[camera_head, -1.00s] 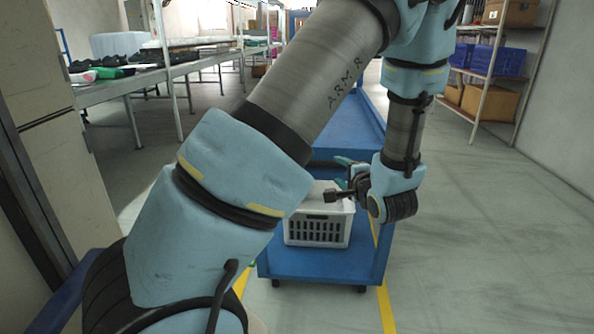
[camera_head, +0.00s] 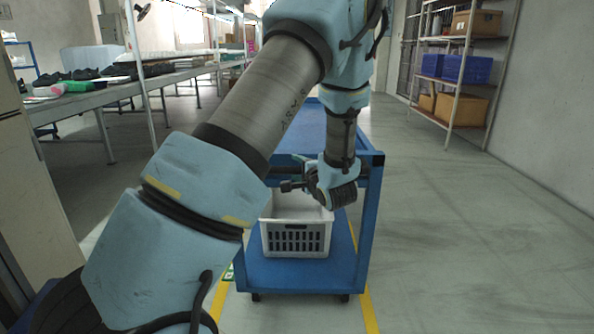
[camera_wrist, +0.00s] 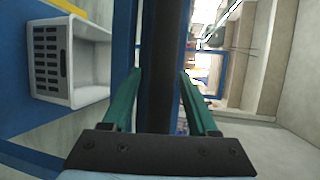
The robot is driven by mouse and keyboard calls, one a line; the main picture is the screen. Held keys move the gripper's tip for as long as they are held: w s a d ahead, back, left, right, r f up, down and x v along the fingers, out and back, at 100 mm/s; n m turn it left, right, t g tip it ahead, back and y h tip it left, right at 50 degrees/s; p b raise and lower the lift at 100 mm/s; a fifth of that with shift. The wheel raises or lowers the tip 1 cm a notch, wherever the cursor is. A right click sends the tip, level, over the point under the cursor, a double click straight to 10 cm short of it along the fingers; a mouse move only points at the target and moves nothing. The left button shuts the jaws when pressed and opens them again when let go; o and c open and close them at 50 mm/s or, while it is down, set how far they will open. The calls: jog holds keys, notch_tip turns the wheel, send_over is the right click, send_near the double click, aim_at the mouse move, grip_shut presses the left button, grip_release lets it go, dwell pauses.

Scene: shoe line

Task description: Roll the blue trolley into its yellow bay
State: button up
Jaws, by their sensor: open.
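The blue trolley (camera_head: 309,127) stands ahead of me, with a long upper deck and a lower deck (camera_head: 290,273). A white slotted basket (camera_head: 297,240) sits on its lower deck and also shows in the wrist view (camera_wrist: 88,50). Yellow floor lines (camera_head: 370,312) run on both sides of the trolley's near end and mark the bay; its far end is hidden. My gripper (camera_head: 304,172) is at the trolley's near end. In the wrist view my green fingers (camera_wrist: 161,76) are apart, with a dark bar (camera_wrist: 161,60), apparently the trolley's handle, between them.
A long grey bench (camera_head: 100,91) with shoes runs along the left. A shelf rack (camera_head: 457,81) with blue crates and cardboard boxes stands at the back right by the wall. The floor (camera_head: 450,230) right of the trolley is clear. A green marker (camera_head: 228,273) lies by the left line.

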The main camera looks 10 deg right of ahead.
jog(key=shift+c, duration=0.2)
grip_shut()
dwell(0.3)
dwell(0.9)
